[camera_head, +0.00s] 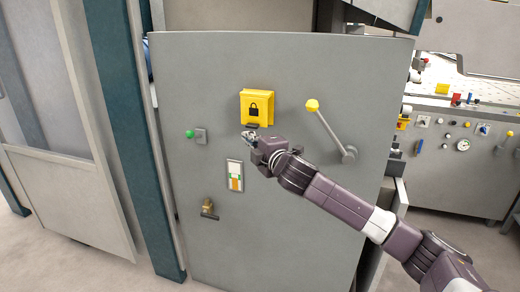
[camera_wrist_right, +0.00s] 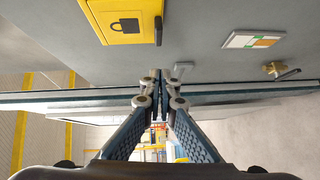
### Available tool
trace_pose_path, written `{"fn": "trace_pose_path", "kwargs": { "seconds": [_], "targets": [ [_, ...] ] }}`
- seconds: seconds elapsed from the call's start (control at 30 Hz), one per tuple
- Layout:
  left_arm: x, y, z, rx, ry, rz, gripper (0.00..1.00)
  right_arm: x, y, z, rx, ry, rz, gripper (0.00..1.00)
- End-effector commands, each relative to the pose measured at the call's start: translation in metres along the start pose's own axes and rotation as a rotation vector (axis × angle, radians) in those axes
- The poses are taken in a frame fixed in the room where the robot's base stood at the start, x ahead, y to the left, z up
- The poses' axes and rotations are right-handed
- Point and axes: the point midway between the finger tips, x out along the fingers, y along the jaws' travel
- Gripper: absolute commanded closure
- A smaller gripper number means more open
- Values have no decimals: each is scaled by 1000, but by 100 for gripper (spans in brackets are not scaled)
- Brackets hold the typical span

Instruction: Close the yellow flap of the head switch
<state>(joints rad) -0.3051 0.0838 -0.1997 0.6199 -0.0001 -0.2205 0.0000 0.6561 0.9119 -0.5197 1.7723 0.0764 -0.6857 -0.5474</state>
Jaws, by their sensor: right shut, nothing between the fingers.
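The yellow flap (camera_head: 256,107) with a black padlock symbol sits on the upper middle of the grey cabinet door (camera_head: 300,225). Its padlock face points outward, and a yellow side shows on its right. I cannot tell whether it lies fully flat. A small dark part (camera_head: 252,125) shows at its lower edge. My right gripper (camera_head: 249,136) is shut and empty, just below the flap and apart from it. In the right wrist view the yellow flap (camera_wrist_right: 125,20) is at the upper left, and the shut fingertips (camera_wrist_right: 160,76) are beside it. My left gripper is not in view.
On the door are a lever with a yellow knob (camera_head: 313,105), a green button (camera_head: 190,134), a white label plate (camera_head: 235,175) and a brass lock (camera_head: 208,208). A machine console (camera_head: 460,145) stands at the right. Floor is clear at lower left.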

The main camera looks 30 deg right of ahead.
Motion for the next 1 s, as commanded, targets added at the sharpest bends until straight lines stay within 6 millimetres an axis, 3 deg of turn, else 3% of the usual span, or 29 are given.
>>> {"fn": "trace_pose_path", "kwargs": {
  "seconds": [0.17,0.47,0.6,1.0],
  "targets": [
    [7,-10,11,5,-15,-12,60,-20,-4,1,-3,0,0,100],
    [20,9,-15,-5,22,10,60,-64,-8,1,-4,-1,0,100],
    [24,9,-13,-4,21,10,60,-82,-8,2,-3,-2,0,100],
    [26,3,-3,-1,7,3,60,-93,-7,1,0,-1,1,100]
  ]
}}
